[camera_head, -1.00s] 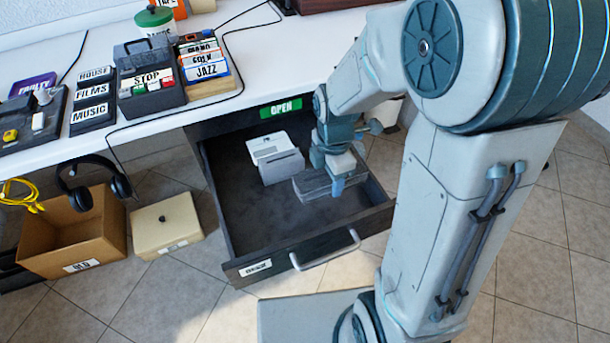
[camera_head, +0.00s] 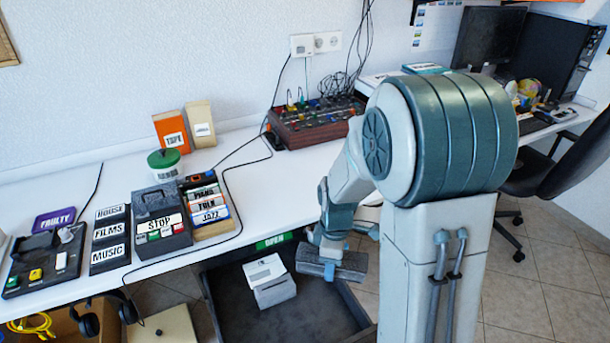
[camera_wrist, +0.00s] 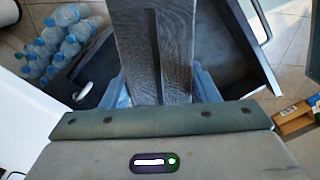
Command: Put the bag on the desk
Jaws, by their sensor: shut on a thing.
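The bag (camera_head: 348,266) is a flat, long, dark grey bundle. My gripper (camera_head: 331,268) is shut on it and holds it raised above the open drawer, near the front edge of the white desk (camera_head: 285,182). In the wrist view the bag (camera_wrist: 152,45) shows as a grey, grained slab with a dark groove, between my blue fingers (camera_wrist: 155,88). The bag is apart from the desk top.
The open drawer (camera_head: 225,312) holds a white box (camera_head: 270,282). The desk carries label boxes (camera_head: 160,222), a black tray (camera_head: 42,262), a green-lidded tub (camera_head: 164,165) and a red-brown mixer (camera_head: 315,122). The desk's middle is clear, crossed by a cable.

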